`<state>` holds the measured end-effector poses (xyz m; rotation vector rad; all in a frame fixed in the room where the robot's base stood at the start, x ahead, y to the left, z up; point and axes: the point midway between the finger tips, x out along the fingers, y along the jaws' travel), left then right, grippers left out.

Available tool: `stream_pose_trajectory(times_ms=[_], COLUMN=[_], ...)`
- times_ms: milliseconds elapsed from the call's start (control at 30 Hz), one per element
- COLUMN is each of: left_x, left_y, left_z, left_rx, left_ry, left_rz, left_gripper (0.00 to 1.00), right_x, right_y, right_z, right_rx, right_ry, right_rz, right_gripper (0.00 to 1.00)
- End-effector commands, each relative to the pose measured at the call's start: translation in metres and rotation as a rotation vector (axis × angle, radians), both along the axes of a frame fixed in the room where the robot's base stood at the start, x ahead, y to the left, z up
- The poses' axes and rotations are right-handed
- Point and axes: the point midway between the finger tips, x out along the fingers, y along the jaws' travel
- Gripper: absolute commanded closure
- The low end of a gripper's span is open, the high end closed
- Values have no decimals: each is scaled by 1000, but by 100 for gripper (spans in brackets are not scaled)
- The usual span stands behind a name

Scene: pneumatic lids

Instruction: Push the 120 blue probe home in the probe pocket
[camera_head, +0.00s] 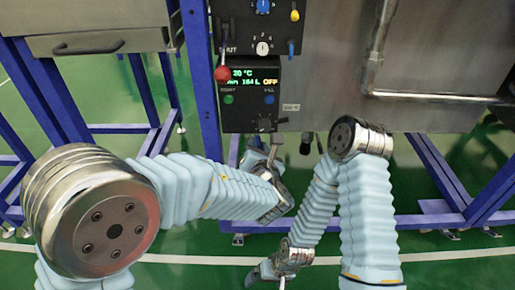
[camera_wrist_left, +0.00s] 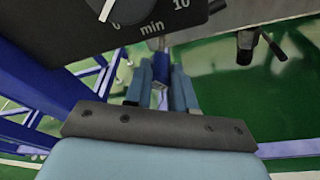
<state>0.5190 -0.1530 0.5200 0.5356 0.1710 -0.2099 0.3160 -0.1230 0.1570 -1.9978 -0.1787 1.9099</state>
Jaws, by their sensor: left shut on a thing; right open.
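My left gripper (camera_head: 273,150) is just below the control panel, in front of the steel tank. In the left wrist view its two blue-grey fingers (camera_wrist_left: 161,85) are shut on a small blue piece, taken to be the blue probe (camera_wrist_left: 156,44). Only part of the probe shows, at the far end of the fingers. The probe pocket cannot be clearly made out, so I cannot tell how deep the probe sits. A small light label (camera_head: 291,106) is on the tank just above the left gripper, its text hard to read. My right gripper (camera_head: 265,277) is low at the bottom, open and empty.
The black control panel (camera_head: 250,95) has a lit display, knobs and a red-balled lever (camera_head: 222,73). A black fitting (camera_head: 305,143) projects below the tank (camera_head: 325,65), right of the left gripper. A steel pipe (camera_head: 430,97) runs right. Blue frame legs (camera_head: 200,80) stand left.

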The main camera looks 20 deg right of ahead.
Motion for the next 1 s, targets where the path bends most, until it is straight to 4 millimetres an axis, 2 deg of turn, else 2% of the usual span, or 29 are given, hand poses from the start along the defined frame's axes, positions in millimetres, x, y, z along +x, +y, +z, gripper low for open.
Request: stream_pose_trajectory(times_ms=[1000], left_x=[22], left_y=[-6], left_z=[0], left_rx=[0], left_ry=[0], left_rz=[1], left_gripper=[100], right_x=[0], right_y=[0], right_z=[2], right_rx=[0], right_ry=[0], right_rz=[0], right_gripper=[0])
